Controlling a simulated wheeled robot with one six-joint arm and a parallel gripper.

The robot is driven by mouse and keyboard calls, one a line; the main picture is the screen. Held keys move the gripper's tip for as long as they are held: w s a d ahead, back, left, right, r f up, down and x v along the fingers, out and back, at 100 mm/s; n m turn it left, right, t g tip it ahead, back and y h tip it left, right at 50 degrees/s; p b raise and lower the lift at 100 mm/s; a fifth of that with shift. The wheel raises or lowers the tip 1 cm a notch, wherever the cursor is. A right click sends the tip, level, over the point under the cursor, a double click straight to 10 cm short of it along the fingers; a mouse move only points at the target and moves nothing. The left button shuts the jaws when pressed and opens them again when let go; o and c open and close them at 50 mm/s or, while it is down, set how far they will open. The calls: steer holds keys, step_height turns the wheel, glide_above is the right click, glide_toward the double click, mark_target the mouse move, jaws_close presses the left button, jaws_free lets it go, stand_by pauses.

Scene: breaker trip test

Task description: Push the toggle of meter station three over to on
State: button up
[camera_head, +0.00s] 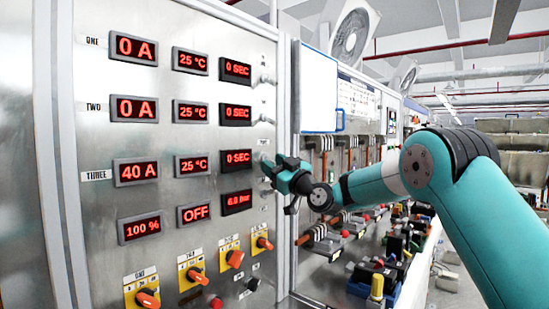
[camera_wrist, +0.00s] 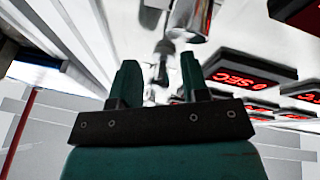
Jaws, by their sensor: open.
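The row labelled THREE (camera_head: 95,175) on the steel panel reads 40 A (camera_head: 137,172), 25 °C (camera_head: 192,165) and 0 SEC (camera_head: 237,160). My gripper (camera_head: 266,162) is at the right end of this row, close to the panel, and covers most of the toggle there. In the wrist view my gripper (camera_wrist: 160,78) is open, with its two dark green fingers apart. A small metal toggle (camera_wrist: 162,50) shows beyond and between the fingertips. I cannot tell whether a finger touches it, or which way it is set.
Rows ONE (camera_head: 92,41) and TWO (camera_head: 93,106) above both read 0 A, with metal toggles at their right ends. Orange rotary knobs (camera_head: 148,298) on yellow plates line the panel's lower part. A bench with terminals and clamps (camera_head: 375,280) stands right of the panel.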

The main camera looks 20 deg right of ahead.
jaws_close()
